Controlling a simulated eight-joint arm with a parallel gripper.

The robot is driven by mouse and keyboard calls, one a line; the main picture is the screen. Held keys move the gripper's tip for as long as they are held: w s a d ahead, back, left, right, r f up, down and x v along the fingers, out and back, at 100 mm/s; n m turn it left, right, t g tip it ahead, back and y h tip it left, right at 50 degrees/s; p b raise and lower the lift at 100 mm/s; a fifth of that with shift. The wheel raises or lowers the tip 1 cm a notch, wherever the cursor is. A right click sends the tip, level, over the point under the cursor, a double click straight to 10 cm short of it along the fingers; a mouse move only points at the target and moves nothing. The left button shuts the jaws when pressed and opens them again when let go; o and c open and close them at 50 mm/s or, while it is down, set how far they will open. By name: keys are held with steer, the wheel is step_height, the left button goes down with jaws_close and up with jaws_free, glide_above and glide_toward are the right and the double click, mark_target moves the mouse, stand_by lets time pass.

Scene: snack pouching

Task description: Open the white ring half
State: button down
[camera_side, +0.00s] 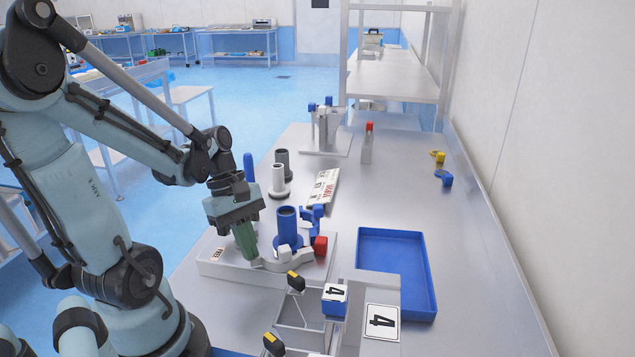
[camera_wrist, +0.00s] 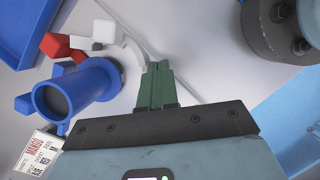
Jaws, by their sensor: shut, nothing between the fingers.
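The white ring half (camera_side: 293,265) is a curved piece with a white block and a red block (camera_side: 320,246) on it, low at the near side of an upright blue tube (camera_side: 288,222). In the wrist view the white ring half (camera_wrist: 132,58) curves beside the blue tube (camera_wrist: 85,88). A blue ring half (camera_side: 311,214) lies at the tube's far side. My gripper (camera_side: 249,252) has green fingers, shut and empty, pointing down near the white ring half's left end. In the wrist view my gripper (camera_wrist: 158,66) is right of the ring; contact is unclear.
The white base plate (camera_side: 215,262) lies under the fingers. A blue tray (camera_side: 431,285) is at the right, and a printed pouch (camera_side: 322,190) lies behind the tube. A metal frame with a "4" block (camera_side: 334,300) stands in front. The right table surface is mostly clear.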

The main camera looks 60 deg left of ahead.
steer(key=shift+s+d+n+t, duration=0.15)
steer(key=shift+d+n+t, duration=0.05)
steer(key=shift+d+n, duration=0.3)
steer(key=shift+s+d+n+t, duration=0.15)
steer(key=shift+d+n+t, duration=0.05)
steer(key=shift+d+n, duration=0.3)
steer(key=shift+s+d, duration=0.15)
steer(key=shift+d, duration=1.35)
stand_by(2.5)
stand_by(0.8)
steer(key=w+v, duration=0.1)
steer(key=v, duration=0.8)
steer(key=shift+s+r, duration=0.3)
steer(key=shift+s, duration=0.1)
steer(key=c, duration=1.7)
jaws_free()
steer(key=shift+w+a+r, duration=0.1)
steer(key=shift+r, duration=0.1)
steer(key=o, duration=0.7)
steer(key=shift+m, duration=0.4)
steer(key=w+r, duration=0.2)
steer(key=w, duration=0.1)
steer(key=w+r, duration=0.1)
steer(key=w, duration=0.1)
steer(key=shift+w+d+r, duration=0.1)
steer(key=shift+w+d, duration=0.15)
steer(key=shift+d, duration=0.1)
steer(key=shift+o, duration=0.2)
steer(key=shift+x, duration=5.95)
